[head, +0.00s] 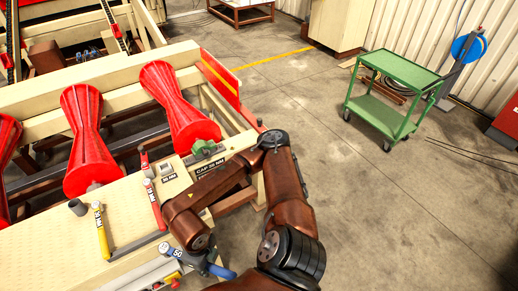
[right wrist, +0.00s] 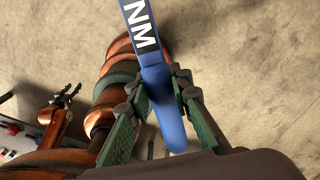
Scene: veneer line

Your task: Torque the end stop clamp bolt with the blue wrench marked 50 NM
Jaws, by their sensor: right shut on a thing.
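In the right wrist view the blue wrench (right wrist: 155,80), lettered NM, runs between the green finger pads of my right gripper (right wrist: 157,115). A green clamp-like part (head: 204,149) sits at the table's far right corner, beside a red roller; I cannot make out its bolt. My left gripper (right wrist: 66,94) shows small at the left of the right wrist view, its fingers apart.
A sign (head: 210,170) reads CAP 36 MM. Red rollers (head: 180,110) lie behind. A green cart (head: 400,75) stands on open floor at right.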

